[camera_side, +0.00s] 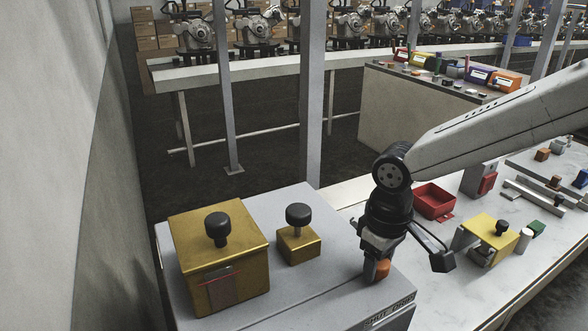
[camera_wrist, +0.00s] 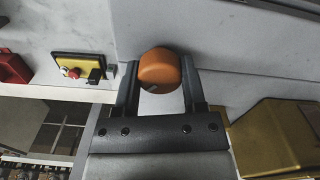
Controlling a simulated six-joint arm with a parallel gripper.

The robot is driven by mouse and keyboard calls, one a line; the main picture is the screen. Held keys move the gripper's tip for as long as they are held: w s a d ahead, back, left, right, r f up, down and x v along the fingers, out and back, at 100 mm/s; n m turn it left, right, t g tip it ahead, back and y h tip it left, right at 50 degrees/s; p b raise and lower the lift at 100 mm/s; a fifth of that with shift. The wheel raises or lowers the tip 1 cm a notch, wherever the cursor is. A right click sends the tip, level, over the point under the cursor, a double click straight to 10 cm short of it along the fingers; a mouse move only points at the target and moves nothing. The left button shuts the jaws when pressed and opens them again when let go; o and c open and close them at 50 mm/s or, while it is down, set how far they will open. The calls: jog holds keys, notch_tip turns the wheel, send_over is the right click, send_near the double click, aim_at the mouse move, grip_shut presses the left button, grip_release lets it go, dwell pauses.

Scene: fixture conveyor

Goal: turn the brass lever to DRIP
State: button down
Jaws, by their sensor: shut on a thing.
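My gripper (camera_side: 376,270) points down at the front right corner of a grey bench top. Its jaws are shut on an orange knob (camera_side: 383,267). In the wrist view the orange knob (camera_wrist: 158,68) sits between the two fingers of my gripper (camera_wrist: 160,80). No brass lever arm shows clearly; anything below the knob is hidden by the fingers. A label plate (camera_side: 392,311) on the bench's front edge carries dark lettering; I read SHUT and cannot be sure of the rest.
A large brass box (camera_side: 240,275) with a black knob and a small brass block (camera_side: 298,246) with a black knob stand left of my gripper. To the right, a white table holds a red bin (camera_side: 434,196) and a yellow fixture (camera_side: 487,232).

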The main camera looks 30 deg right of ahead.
dwell(0.4)
jog(key=shift+c, duration=0.7)
grip_release()
jog(key=shift+r, duration=0.15)
jog(key=shift+r, duration=3.8)
